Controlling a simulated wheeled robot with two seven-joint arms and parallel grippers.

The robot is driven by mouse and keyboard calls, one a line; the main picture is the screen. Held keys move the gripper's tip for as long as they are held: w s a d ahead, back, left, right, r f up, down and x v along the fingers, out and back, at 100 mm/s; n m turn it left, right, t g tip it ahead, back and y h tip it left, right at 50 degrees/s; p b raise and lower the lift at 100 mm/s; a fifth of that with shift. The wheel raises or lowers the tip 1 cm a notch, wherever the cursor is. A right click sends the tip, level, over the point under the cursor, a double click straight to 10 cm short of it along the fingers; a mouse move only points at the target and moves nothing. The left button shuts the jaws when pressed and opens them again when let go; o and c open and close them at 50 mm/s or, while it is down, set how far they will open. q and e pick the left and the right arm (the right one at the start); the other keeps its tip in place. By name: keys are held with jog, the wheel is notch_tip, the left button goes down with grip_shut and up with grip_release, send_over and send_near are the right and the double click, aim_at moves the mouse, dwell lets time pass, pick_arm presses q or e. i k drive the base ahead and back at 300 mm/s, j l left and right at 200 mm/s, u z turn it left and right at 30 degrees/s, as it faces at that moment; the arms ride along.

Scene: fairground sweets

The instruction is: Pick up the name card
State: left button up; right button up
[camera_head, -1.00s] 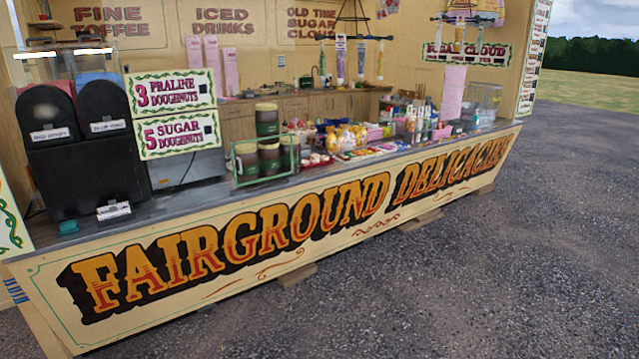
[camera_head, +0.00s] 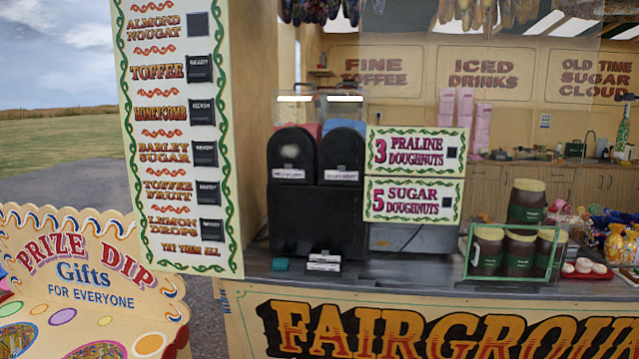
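A small white card-like item (camera_head: 324,264) lies on the counter in front of the black two-drum machine, near the counter's front edge. It looks like the name card, but its print is too small to read. Neither of my grippers is in view.
The black machine (camera_head: 315,215) stands behind the card, with a small teal block (camera_head: 280,264) to the left. Doughnut signs (camera_head: 415,175) and a green rack of jars (camera_head: 515,255) stand to the right. A prize dip stand (camera_head: 90,270) and a tall price board (camera_head: 180,130) are at left.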

aim_at(289, 173)
jog(key=i+l+u, duration=0.35)
jog(key=u, duration=0.25)
jog(key=l+u, duration=0.15)
jog(key=u, duration=0.25)
jog(key=i, duration=0.05)
